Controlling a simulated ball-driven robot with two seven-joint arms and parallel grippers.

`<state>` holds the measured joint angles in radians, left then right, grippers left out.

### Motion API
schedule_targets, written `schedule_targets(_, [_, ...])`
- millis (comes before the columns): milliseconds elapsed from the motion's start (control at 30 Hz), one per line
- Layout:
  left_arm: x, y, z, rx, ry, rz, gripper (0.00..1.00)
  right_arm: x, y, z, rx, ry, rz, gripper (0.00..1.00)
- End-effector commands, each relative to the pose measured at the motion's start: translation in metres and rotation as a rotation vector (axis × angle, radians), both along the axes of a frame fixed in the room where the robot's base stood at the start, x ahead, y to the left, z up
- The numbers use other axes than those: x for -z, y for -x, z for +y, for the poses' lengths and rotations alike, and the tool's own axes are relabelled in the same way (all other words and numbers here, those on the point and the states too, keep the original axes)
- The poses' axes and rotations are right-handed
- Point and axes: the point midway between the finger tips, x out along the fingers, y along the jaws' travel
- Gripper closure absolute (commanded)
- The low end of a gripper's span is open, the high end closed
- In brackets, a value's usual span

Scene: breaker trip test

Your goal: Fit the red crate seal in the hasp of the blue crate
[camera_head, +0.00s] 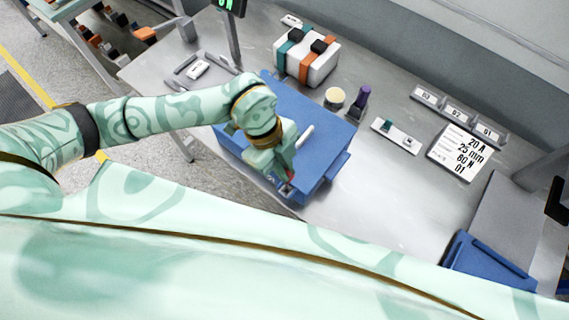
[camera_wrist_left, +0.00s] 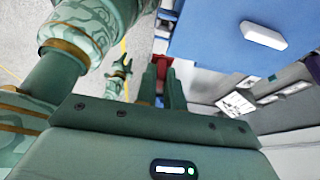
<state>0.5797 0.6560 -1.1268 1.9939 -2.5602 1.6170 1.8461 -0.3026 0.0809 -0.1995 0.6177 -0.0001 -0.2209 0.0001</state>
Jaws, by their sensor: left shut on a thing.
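The blue crate (camera_head: 318,133) stands on the metal bench, with a white handle-like bar (camera_head: 305,136) on its lid. The crate (camera_wrist_left: 215,30) and the bar (camera_wrist_left: 263,36) also show in the left wrist view. My left gripper (camera_head: 288,180) is at the crate's near side, pointing down. It is shut on the red crate seal (camera_wrist_left: 160,87), a small patch of red between its fingers in the left wrist view.
A white box with teal and orange bands (camera_head: 308,66), a cream round tub (camera_head: 335,98) and a purple-topped object (camera_head: 361,98) stand behind the crate. A printed card (camera_head: 459,152) lies to the right. A blue bin (camera_head: 487,267) is at front right.

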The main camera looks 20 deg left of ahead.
Motion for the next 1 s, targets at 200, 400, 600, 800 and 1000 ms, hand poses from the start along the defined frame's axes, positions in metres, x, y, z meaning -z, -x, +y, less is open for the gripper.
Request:
schedule_targets(200, [0.019, 0.000, 0.000, -0.001, 0.001, 0.001, 1.00, 0.009, -0.002, 0.003, 0.001, -0.003, -0.003, 0.64])
schedule_targets(400, [0.042, 0.000, 0.000, -0.001, 0.000, 0.002, 1.00, 0.021, -0.001, 0.003, 0.002, -0.005, -0.001, 0.64])
schedule_targets(600, [0.056, 0.000, 0.000, -0.001, 0.000, 0.000, 1.00, 0.028, 0.000, 0.003, 0.001, -0.004, 0.001, 0.64])
schedule_targets(800, [0.058, 0.000, 0.000, -0.001, 0.000, 0.000, 1.00, 0.028, 0.000, 0.003, 0.001, -0.004, 0.001, 0.64])
schedule_targets(1000, [0.057, 0.000, 0.000, 0.000, 0.001, -0.001, 1.00, 0.028, 0.000, 0.002, 0.001, -0.004, 0.001, 0.64])
